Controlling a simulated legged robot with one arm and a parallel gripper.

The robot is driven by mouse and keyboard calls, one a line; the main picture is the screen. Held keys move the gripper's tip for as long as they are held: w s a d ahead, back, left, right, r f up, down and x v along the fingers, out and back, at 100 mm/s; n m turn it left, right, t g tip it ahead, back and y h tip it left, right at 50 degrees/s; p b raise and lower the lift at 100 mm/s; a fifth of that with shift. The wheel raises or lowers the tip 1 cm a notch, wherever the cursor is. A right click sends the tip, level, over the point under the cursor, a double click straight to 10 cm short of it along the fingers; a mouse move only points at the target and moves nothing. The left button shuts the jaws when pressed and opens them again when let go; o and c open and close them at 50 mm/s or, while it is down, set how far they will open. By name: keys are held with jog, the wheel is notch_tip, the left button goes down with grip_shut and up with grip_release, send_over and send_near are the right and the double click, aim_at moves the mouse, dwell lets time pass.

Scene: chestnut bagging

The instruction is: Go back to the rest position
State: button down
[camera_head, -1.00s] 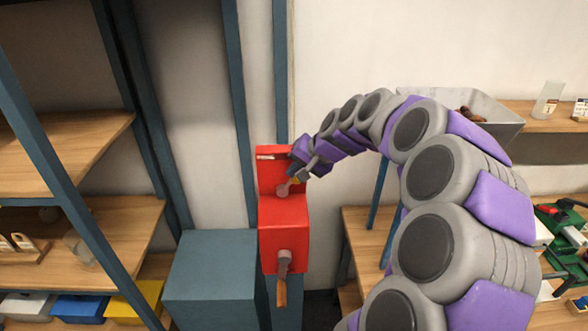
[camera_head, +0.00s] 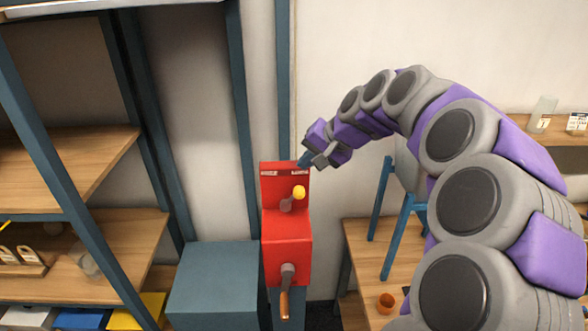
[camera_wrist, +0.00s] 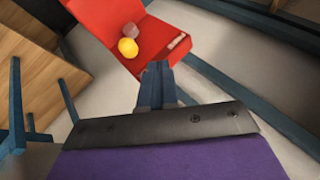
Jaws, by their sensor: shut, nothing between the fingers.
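My gripper (camera_head: 305,160) is shut and empty, just above the top edge of the red machine (camera_head: 287,247) in the head view. In the wrist view, the shut fingers of my gripper (camera_wrist: 157,85) point toward the red machine (camera_wrist: 152,32), apart from its lever. The lever has a yellow knob (camera_head: 299,192), which also shows in the wrist view (camera_wrist: 127,47). A crank with a wooden handle (camera_head: 284,302) hangs on the machine's front.
A blue-grey box (camera_head: 214,283) stands left of the machine. Wooden shelves (camera_head: 65,165) with blue-grey posts fill the left side. A wooden table (camera_head: 362,258) with blue legs of a stand (camera_head: 397,235) and a small orange cup (camera_head: 386,303) is at the right.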

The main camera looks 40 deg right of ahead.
jog(key=shift+s+a+r, duration=0.25)
jog(key=shift+a+r, duration=0.1)
jog(key=shift+a, duration=0.25)
jog(key=s+a+f+n+g+b, duration=0.1)
jog(key=s+a+f+n+g, duration=0.15)
jog(key=s+a+f, duration=0.4)
jog(key=s+a+f+n+g+b, duration=0.1)
jog(key=s+a+f+n+g, duration=0.15)
jog(key=a, duration=0.75)
jog(key=s+a+f+n+g+b, duration=0.1)
jog(key=s+a+f+n+g, duration=0.15)
jog(key=s+a+f, duration=0.45)
jog(key=s+f+n+g+h+b, duration=0.1)
jog(key=s+f+n+g+h, duration=0.1)
jog(key=s, duration=0.9)
notch_tip(320, 180, down, 2)
jog(key=shift+s+a+f+n+b, duration=0.2)
jog(key=shift+a+n+b, duration=0.1)
jog(key=shift+n, duration=0.15)
jog(key=shift+a, duration=0.15)
